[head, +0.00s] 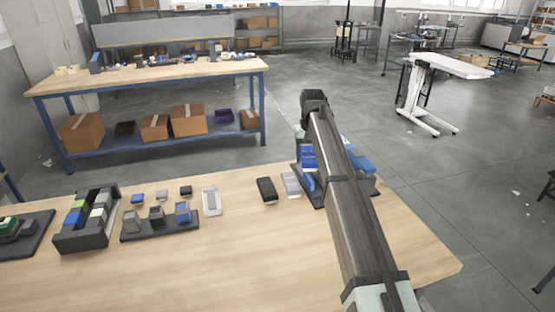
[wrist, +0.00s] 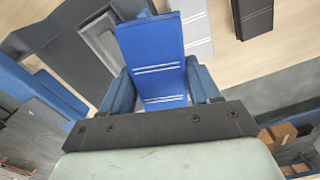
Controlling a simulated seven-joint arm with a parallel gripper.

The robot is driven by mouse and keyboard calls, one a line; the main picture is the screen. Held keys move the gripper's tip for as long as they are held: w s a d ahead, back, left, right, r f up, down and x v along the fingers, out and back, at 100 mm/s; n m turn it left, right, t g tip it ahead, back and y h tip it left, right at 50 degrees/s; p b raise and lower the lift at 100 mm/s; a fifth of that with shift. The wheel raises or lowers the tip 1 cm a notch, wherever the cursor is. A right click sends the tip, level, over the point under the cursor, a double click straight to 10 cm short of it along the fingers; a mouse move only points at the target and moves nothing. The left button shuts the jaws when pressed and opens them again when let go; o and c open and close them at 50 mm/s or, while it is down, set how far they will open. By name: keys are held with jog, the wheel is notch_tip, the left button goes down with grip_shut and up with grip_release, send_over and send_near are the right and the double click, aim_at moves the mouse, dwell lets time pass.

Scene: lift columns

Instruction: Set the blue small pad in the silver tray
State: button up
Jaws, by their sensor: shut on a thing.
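The blue small pad (wrist: 153,60) has white stripes and is held between the two blue fingers of my gripper (wrist: 158,88) in the wrist view. A grey, recessed shape that looks like the silver tray (wrist: 101,39) shows at the upper left of the wrist view, on a dark board (wrist: 62,48). In the head view my arm hides the tray and most of my gripper.
A silver pad (head: 291,184) and a black pad (head: 266,190) lie on the table left of the board. A pale silver frame (head: 211,201), dark holders with blocks (head: 160,225) and a rack (head: 88,218) stand farther left. Another blue piece (head: 361,165) is at the board's right.

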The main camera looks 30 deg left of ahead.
jog(key=w+d+n, duration=0.3)
jog(key=w+d, duration=0.1)
jog(key=d, duration=0.2)
jog(key=shift+r, duration=0.2)
jog(key=shift+s+d+f, duration=0.1)
jog(key=shift+f, duration=2.75)
jog(key=shift+f, duration=0.55)
jog(key=o, duration=1.3)
jog(key=shift+r, duration=0.1)
